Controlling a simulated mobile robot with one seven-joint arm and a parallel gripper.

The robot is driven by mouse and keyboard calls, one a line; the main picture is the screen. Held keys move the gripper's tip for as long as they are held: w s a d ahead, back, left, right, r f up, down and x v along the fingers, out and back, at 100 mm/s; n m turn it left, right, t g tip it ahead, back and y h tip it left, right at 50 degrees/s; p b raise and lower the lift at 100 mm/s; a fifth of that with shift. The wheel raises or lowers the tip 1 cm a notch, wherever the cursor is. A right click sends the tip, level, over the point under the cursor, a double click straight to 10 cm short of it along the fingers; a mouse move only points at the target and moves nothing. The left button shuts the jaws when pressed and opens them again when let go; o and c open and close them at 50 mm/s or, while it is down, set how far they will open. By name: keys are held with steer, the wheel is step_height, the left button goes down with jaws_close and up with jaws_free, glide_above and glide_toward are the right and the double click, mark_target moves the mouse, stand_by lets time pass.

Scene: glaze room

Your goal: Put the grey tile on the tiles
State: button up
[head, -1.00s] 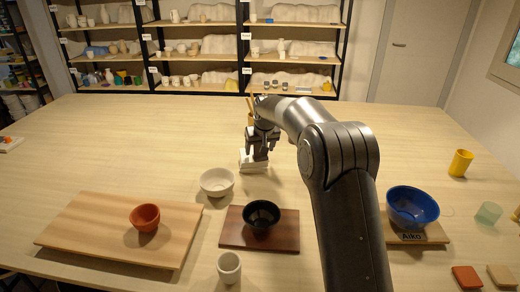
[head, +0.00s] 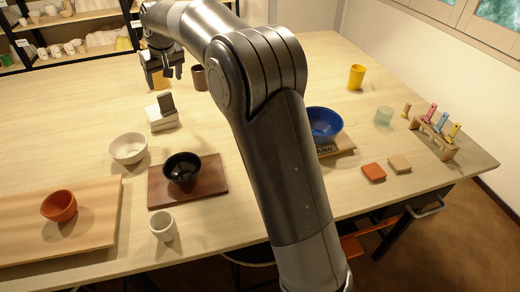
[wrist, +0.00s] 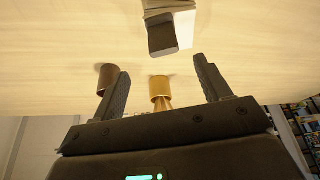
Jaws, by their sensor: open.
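The tiles are a small pale stack (head: 163,119) on the table, left of centre in the head view. In the wrist view the grey tile (wrist: 162,38) lies against the pale tiles (wrist: 172,10), beyond my fingertips. My gripper (head: 170,84) is above and behind the stack, apart from it. In the wrist view my gripper (wrist: 165,75) has its fingers wide apart with nothing between them.
A white bowl (head: 128,148), a black bowl (head: 182,168) on a dark board and a white cup (head: 163,226) stand nearer. A brown cup (head: 199,78) and a yellow-brown vessel (wrist: 159,88) are near my gripper. A blue bowl (head: 323,123) stands right of my arm.

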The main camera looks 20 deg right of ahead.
steer(key=s+d+r+m+t+h, duration=0.1)
steer(key=s+d+r, duration=0.3)
steer(key=s+d, duration=0.5)
steer(key=s+d+r+m, duration=0.1)
steer(key=s+d+r, duration=0.3)
steer(key=s, duration=1)
steer(key=s+d+f, duration=0.2)
steer(key=s+f, duration=0.1)
steer(key=s, duration=0.4)
steer(key=s+d+f+m, duration=0.1)
steer(key=s+d+f, duration=0.2)
steer(key=s, duration=0.3)
steer(key=s+d+f+m, duration=0.1)
steer(key=s+d+f, duration=0.2)
steer(key=s, duration=0.4)
steer(key=shift+s+d+f+t+h, duration=0.15)
steer(key=shift+s+f+t+h, duration=0.15)
